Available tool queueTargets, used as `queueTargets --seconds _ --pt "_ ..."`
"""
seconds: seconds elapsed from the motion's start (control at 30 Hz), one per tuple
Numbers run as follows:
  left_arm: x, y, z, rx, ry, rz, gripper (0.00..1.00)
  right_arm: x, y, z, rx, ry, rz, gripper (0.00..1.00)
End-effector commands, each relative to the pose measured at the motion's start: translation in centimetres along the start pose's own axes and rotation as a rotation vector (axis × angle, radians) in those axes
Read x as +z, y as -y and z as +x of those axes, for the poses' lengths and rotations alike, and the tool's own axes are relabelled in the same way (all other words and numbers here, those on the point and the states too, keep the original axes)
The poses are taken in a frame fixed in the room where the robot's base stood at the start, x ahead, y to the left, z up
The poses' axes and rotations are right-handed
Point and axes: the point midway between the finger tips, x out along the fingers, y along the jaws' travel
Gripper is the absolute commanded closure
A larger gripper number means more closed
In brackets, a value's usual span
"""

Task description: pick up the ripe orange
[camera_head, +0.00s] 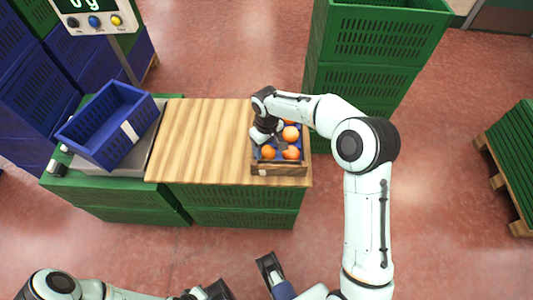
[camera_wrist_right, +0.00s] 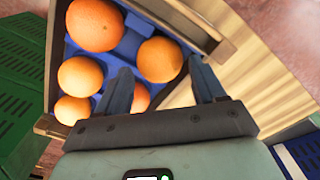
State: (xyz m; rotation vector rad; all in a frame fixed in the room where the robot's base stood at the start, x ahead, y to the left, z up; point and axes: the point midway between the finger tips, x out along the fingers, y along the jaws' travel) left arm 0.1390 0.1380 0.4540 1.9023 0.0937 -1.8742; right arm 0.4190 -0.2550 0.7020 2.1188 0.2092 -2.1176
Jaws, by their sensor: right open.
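Several oranges lie in a wooden crate (camera_head: 285,169) with a blue liner, on the table's right end. My right gripper (camera_wrist_right: 163,84) is open over the crate, with no orange held. In the wrist view, one orange (camera_wrist_right: 160,58) lies just beyond the gap between the fingers, and another (camera_wrist_right: 140,98) is partly hidden behind the left finger. A larger, redder orange (camera_wrist_right: 94,25) is at upper left; two more (camera_wrist_right: 80,76) (camera_wrist_right: 72,110) lie below it. Which orange is the ripe one is not clear. My left arm is at bottom left; its gripper (camera_head: 212,290) is cut off by the frame edge.
The wooden tabletop (camera_head: 205,140) left of the crate is bare. A blue crate (camera_head: 108,125) stands tilted on a grey platform at the left. Green crates (camera_head: 372,45) are stacked behind at the right, close to my right arm.

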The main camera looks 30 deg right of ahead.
Motion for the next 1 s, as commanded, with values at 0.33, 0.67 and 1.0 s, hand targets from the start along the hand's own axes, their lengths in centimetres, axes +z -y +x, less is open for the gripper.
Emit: queueTargets --seconds 0.33,0.67,1.0 --pt "-1.1 0.3 0.7 -0.002 -0.032 -0.003 1.00 0.1 0.0 2.7 0.000 0.000 0.000 0.31" --pt "-1.1 0.3 0.7 -0.001 -0.031 -0.003 1.00 0.1 0.0 2.6 0.000 0.000 0.000 0.70" --pt "-0.3 0.0 0.0 0.000 -0.008 -0.001 1.00 0.0 -0.1 0.0 0.002 -0.004 0.000 0.70"
